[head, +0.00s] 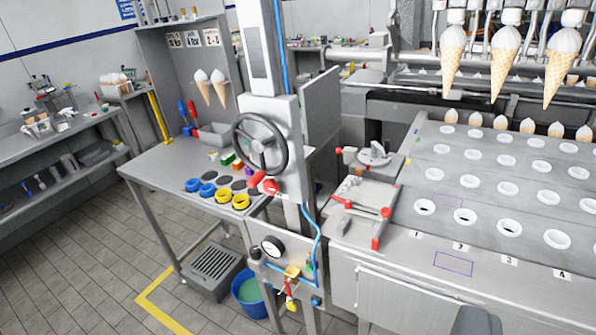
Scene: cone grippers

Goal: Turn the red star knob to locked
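A red knob (271,186), which looks like the star knob, sits on the grey column (272,130), just below the black handwheel (260,143). It is small here, and I cannot make out its lobes or whether it stands at locked. A red handle grip (257,179) of the handwheel is close to its left and partly crowds it. My gripper does not show clearly in this view, and nothing is seen touching the knob.
A steel table (165,165) with blue and yellow rings stands left of the column. A gauge (272,246) and blue hose (318,235) are below the wheel. A conveyor of cone holders (480,215) fills the right. A blue bucket (248,300) is on the floor. The left floor is open.

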